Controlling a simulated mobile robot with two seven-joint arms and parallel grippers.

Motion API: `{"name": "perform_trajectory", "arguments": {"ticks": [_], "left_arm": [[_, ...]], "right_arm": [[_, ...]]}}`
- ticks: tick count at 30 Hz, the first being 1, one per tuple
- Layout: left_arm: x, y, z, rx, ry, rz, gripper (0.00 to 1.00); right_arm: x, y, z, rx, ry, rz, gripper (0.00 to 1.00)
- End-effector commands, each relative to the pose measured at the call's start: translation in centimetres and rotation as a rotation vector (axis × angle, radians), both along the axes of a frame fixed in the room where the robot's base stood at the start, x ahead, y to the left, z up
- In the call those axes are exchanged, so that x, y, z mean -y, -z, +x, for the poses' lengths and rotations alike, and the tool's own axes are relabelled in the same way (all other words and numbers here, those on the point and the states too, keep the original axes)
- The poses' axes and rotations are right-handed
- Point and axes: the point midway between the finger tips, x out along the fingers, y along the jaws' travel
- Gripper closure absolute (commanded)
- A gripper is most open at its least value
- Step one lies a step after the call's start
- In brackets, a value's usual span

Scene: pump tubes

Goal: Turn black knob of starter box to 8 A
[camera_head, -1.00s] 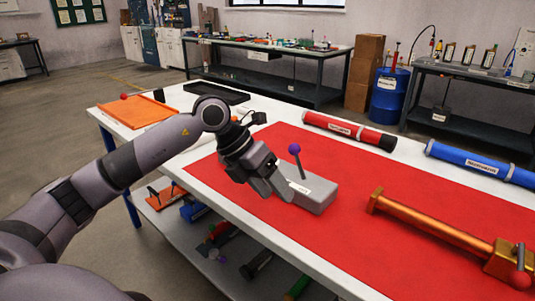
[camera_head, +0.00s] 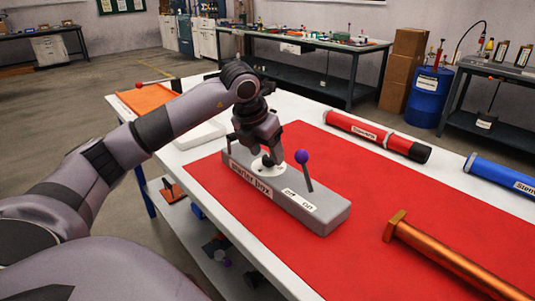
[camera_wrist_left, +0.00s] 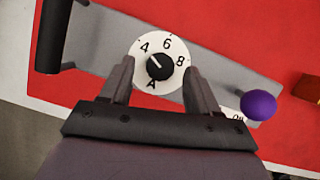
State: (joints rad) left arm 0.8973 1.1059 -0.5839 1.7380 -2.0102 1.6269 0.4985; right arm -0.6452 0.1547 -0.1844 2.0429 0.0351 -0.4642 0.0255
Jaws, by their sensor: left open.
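The grey starter box (camera_head: 325,213) lies on the red mat, with its name label on the front. In the left wrist view its black knob (camera_wrist_left: 160,67) sits at the centre of a white dial (camera_wrist_left: 143,48) marked 4, 6, 8 and A. The knob's light line points up-left, towards the 4. A lever with a purple ball (camera_head: 302,157) stands to the right of the dial. My left gripper (camera_head: 265,160) is over the dial, pointing down. In the wrist view its open fingers (camera_wrist_left: 157,75) lie either side of the knob, apart from it. My right gripper is not in view.
The red mat (camera_head: 400,190) covers much of the white table. A red tube (camera_head: 375,135), a blue tube (camera_head: 503,177) and an orange-brown rod (camera_head: 455,262) lie to the right. An orange tray (camera_head: 145,98) is at the far left.

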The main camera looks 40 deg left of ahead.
Motion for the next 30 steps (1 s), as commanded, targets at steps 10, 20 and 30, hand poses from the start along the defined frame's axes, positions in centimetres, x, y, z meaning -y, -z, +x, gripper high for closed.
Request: {"name": "perform_trajectory", "arguments": {"ticks": [10,20,30], "left_arm": [[-0.01,1.02,0.44,0.001,0.001,0.0,0.39],[0.0,1.0,0.41,0.001,0.001,0.0,0.95],[-0.14,0.94,0.39,-0.001,0.072,-0.001,0.95]], "right_arm": [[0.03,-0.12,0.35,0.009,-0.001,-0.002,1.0],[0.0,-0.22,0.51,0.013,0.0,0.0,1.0],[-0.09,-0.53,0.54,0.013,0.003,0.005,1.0]]}}
